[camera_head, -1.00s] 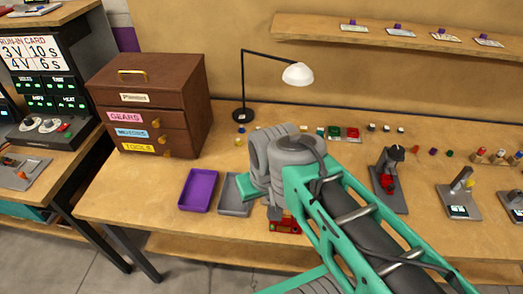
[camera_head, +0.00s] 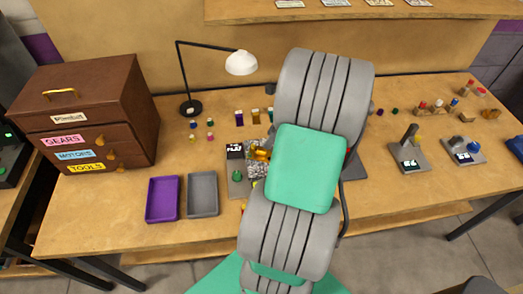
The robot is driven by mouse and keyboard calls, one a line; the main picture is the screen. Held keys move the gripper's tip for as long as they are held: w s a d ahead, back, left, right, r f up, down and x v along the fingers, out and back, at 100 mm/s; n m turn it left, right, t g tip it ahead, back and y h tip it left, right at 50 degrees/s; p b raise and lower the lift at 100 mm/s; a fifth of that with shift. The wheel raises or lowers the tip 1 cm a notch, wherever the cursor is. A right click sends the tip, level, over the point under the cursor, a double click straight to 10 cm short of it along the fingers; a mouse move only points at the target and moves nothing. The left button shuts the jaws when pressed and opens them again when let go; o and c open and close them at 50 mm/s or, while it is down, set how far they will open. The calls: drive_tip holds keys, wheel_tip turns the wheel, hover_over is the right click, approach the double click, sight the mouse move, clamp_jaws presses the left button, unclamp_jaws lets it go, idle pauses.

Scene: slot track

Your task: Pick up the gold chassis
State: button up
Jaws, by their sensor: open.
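A small gold block (camera_head: 256,116) stands in a short row at the back of the bench, between a purple one (camera_head: 239,118) and another small piece. A gold-yellow piece (camera_head: 260,153) shows on a grey speckled bed, partly covered by my arm. I cannot tell which of the two is the gold chassis. My thick grey and green arm crosses the middle of the bench. My gripper does not show; the arm links hide that area.
A purple tray (camera_head: 162,199) and a grey tray (camera_head: 203,194) lie empty at the front left. A brown drawer cabinet (camera_head: 97,95) and a lamp (camera_head: 190,107) stand behind. Small devices (camera_head: 410,156) stand to the right.

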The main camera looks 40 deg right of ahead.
sight(262, 150)
drive_tip(key=p+x, duration=0.1)
drive_tip(key=x, duration=0.6)
drive_tip(key=shift+d+f, duration=0.1)
drive_tip(key=shift+f, duration=0.25)
drive_tip(key=shift+c, duration=0.4)
clamp_jaws()
